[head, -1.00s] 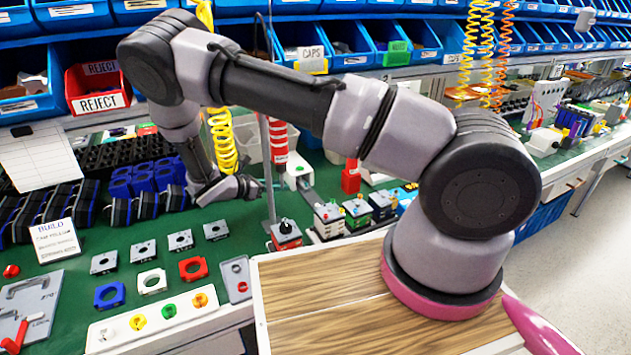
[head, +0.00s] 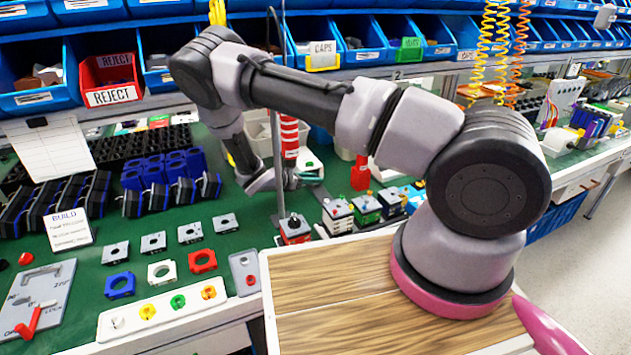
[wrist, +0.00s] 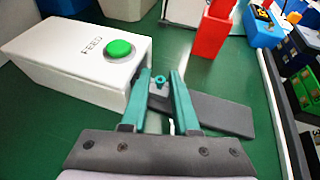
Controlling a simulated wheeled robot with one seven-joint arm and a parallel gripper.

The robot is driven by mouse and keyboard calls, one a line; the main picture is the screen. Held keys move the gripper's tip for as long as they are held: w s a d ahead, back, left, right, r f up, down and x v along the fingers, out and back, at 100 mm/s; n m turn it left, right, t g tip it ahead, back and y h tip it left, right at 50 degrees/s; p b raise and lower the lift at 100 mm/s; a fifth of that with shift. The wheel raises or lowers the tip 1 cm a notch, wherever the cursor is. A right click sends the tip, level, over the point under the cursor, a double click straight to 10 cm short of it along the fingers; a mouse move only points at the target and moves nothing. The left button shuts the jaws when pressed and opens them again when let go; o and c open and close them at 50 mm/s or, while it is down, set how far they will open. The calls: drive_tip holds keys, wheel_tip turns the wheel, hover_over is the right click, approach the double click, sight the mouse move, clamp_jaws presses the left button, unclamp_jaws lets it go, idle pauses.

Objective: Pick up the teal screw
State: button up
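In the wrist view a small teal screw (wrist: 159,80) stands on the end of a dark grey strip (wrist: 218,113). It appears between the fingertips of my open gripper (wrist: 161,74). Its lower part is partly hidden, and I cannot tell whether either finger touches it. In the head view my gripper (head: 308,175) is above the bench behind the small block assemblies, and the screw is not distinguishable there.
A white feeder box (wrist: 80,58) with a green button (wrist: 119,49) is left of the fingers. A red holder (wrist: 213,30) stands beyond. Small block assemblies (head: 338,215) sit nearby. A light rail (wrist: 270,95) runs along the right.

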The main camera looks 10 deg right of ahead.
clamp_jaws()
wheel_tip(320, 180, up, 10)
idle(0.6)
drive_tip(key=shift+r, duration=0.15)
wheel_tip(320, 180, up, 3)
drive_tip(key=shift+f, duration=0.1)
idle(0.6)
drive_tip(key=shift+s+a, duration=0.1)
